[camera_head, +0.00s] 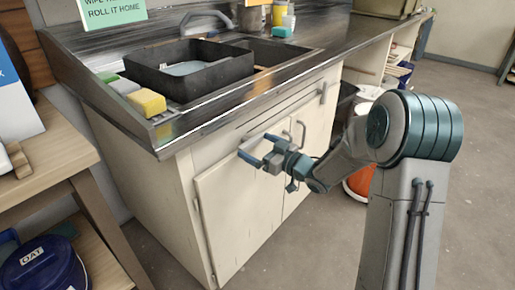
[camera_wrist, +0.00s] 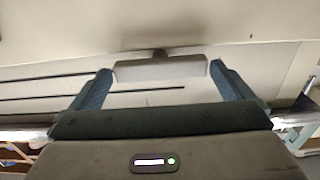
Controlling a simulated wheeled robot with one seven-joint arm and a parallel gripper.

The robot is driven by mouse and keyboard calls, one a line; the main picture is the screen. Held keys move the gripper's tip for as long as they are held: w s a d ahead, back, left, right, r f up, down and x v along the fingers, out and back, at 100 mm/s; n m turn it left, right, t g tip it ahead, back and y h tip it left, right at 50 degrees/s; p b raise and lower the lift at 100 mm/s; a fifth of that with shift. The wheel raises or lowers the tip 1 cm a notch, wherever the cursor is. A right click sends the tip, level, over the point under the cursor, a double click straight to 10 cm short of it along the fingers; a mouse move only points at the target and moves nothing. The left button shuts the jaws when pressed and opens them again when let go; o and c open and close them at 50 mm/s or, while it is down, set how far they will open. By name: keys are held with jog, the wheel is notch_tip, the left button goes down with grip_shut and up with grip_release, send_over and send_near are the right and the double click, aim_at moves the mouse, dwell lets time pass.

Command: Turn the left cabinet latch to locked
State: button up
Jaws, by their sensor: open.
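The white sink cabinet (camera_head: 240,205) stands in the middle of the head view, with its left door facing me. My gripper (camera_head: 259,148) is at the upper part of this door, its two blue fingers spread apart. In the wrist view a grey bar-shaped latch (camera_wrist: 160,70) on a dark mount lies crosswise between the open fingertips (camera_wrist: 160,66). A fingertip is close to each end of it; I cannot tell whether they touch. In the head view my gripper hides most of this latch. Another latch (camera_head: 323,93) stands upright farther right on the cabinet front.
Curved door handles (camera_head: 301,132) are just right of my gripper. The dark countertop (camera_head: 205,105) overhangs above, with a black basin (camera_head: 190,70) and sponges (camera_head: 147,102). A wooden shelf (camera_head: 60,150) stands at left. An orange-and-white bucket (camera_head: 358,185) is partly behind my arm. Floor in front is clear.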

jog(key=shift+w+a, duration=0.2)
jog(key=shift+a, duration=0.05)
jog(key=c, duration=0.6)
